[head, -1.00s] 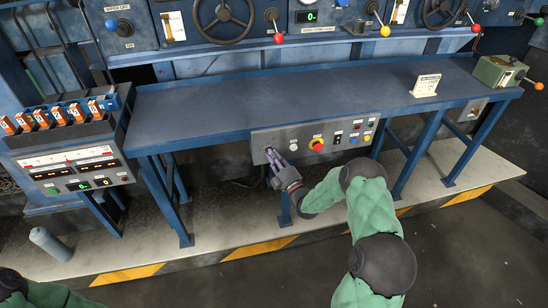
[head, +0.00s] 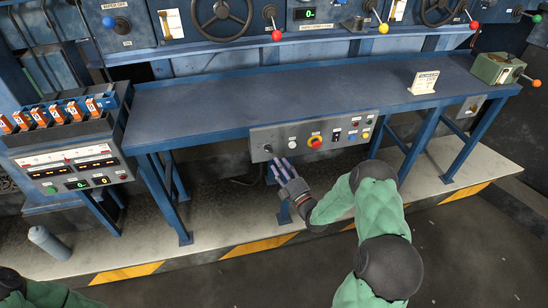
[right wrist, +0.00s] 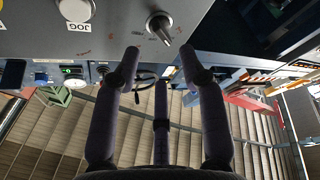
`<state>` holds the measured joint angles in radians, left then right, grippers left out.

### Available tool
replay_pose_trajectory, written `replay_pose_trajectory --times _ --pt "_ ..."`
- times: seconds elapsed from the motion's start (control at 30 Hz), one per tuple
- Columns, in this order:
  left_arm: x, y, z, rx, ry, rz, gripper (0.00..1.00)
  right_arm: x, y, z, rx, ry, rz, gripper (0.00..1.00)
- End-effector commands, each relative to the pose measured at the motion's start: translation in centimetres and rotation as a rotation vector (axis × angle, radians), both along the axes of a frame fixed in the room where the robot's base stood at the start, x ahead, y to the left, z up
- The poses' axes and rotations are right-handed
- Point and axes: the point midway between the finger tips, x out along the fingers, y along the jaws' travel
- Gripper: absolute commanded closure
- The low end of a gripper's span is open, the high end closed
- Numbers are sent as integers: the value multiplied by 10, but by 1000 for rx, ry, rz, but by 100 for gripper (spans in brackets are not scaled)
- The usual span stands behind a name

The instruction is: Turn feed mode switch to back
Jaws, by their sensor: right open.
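The feed mode switch appears to be the small grey lever knob (head: 268,148) at the left end of the grey control panel (head: 300,127) under the bench. In the right wrist view the knob (right wrist: 160,24) shows at the top centre, its lever tip pointing down and slightly right. Labels around it are too small to read. My right gripper (head: 279,161) is just below and right of the knob in the head view. In the right wrist view its fingers (right wrist: 159,58) are spread and empty, with the knob beyond the tips, apart from them. My left gripper is out of view.
A white button (head: 292,145), a red button on a yellow base (head: 315,142) and small switches sit further right on the panel. The blue bench (head: 230,100) overhangs it. Blue bench legs (head: 175,200) stand nearby. The floor in front is clear.

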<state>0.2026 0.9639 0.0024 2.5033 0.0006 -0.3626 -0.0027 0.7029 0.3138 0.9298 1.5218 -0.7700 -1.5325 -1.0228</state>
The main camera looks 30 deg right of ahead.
Motion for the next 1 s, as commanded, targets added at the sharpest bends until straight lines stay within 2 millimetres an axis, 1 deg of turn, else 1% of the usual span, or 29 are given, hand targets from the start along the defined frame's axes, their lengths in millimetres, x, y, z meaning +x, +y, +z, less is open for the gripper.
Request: replay_pose_trajectory --times 0.03,0.1,0.2,0.33,0.5,1.0 --pt "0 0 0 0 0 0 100 -11 -1 -3 2 2 -2 57" --pt "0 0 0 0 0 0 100 -22 -1 -6 0 1 -2 57" --pt "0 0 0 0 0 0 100 -37 -1 -10 -1 1 -1 57" --pt "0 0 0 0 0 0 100 -49 -1 -12 -1 -1 0 57" --pt "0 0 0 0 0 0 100 -55 0 -13 -1 -2 2 57" --pt "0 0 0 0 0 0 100 -54 1 -14 0 0 2 57"
